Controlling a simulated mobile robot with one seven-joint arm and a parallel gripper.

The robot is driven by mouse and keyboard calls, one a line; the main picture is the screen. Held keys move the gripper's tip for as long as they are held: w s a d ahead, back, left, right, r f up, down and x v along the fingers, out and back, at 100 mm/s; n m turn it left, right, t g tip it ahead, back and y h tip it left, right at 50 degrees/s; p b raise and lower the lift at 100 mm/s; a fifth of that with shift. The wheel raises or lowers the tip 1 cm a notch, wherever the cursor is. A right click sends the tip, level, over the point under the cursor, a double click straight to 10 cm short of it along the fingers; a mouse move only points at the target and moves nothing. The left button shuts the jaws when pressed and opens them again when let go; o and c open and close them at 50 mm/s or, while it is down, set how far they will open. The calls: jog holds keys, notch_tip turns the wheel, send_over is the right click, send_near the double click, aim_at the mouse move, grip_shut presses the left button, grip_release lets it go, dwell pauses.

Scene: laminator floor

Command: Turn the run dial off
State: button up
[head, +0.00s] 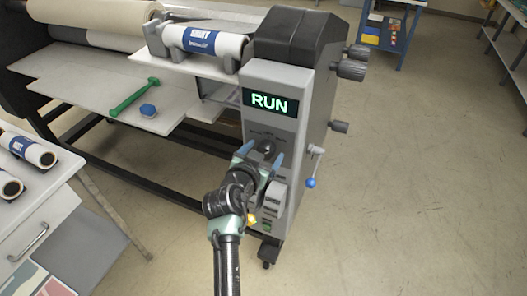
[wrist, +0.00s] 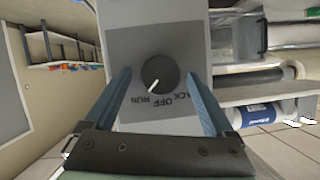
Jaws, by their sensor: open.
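The run dial (wrist: 160,74) is a round black knob on a dark grey panel of the laminator's end housing. Its white pointer line points to the lower left in the wrist view, toward the RUN label, with OFF beside it and a partly hidden label further right. In the head view the dial (head: 267,147) sits below a display (head: 269,103) lit green with RUN. My gripper (head: 262,154) is open in front of the panel. In the wrist view its blue fingers (wrist: 160,75) stand on either side of the dial, with gaps, apparently not touching it.
A lever with a blue knob (head: 311,182) sticks out at the housing's right side. A green tool (head: 133,97) and a blue hexagonal piece (head: 147,110) lie on the laminator's shelf. A white cabinet (head: 35,205) with rolls stands at left. Floor at right is clear.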

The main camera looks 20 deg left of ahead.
jog(key=c, duration=1.4)
jog(key=shift+a+b, duration=0.1)
jog(key=shift+b, duration=0.25)
jog(key=n+h+b, duration=0.1)
jog(key=n+b, duration=0.1)
jog(key=n+h+b, duration=0.1)
jog(key=n+b, duration=0.1)
jog(key=n+h+b, duration=0.2)
jog(key=shift+a+f, duration=0.1)
jog(key=shift+a, duration=0.2)
jog(key=o, duration=1.4)
